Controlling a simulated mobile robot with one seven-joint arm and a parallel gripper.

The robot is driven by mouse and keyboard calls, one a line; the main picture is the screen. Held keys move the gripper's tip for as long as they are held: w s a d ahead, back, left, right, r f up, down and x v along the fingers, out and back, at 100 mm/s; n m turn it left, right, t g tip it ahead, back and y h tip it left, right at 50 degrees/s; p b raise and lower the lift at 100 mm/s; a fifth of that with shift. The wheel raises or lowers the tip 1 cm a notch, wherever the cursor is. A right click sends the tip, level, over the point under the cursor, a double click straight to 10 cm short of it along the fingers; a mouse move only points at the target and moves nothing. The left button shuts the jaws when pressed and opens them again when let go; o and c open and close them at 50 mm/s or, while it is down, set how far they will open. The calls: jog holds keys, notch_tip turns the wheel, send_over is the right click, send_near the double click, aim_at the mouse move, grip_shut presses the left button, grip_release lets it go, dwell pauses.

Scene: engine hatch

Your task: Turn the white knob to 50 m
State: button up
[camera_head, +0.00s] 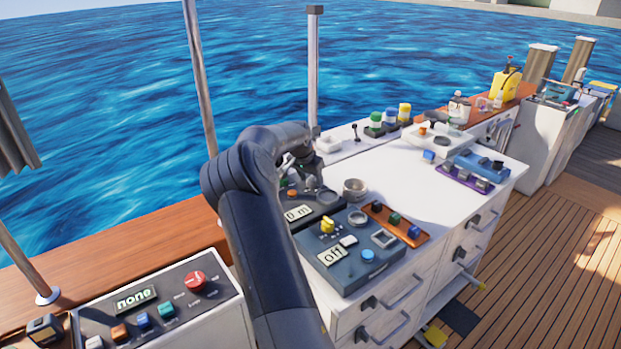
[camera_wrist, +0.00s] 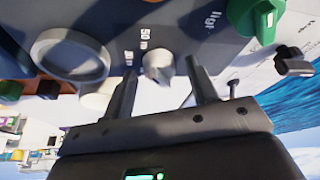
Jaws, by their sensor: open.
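The white knob (camera_wrist: 157,66) is on a grey panel in the wrist view, below a printed "50 m" label (camera_wrist: 144,38). My gripper (camera_wrist: 161,68) is open, with one finger on each side of the knob and a visible gap to each. In the head view my gripper (camera_head: 301,166) is over the back of the dark panel, and my arm hides the knob. A display (camera_head: 298,213) on that panel reads "0 m"; my arm may cover its left edge.
In the wrist view a grey ring (camera_wrist: 38,50) and a green knob (camera_wrist: 240,18) flank the white knob. In the head view a blue-grey box (camera_head: 345,270) with an "off" display and an orange tray (camera_head: 408,234) stand nearby.

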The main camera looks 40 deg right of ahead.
jog(key=c, duration=1)
jog(key=shift+m+g, duration=0.3)
jog(key=shift+m, duration=0.5)
jog(key=o, duration=1)
jog(key=v, duration=1)
jog(key=shift+a+r, duration=0.3)
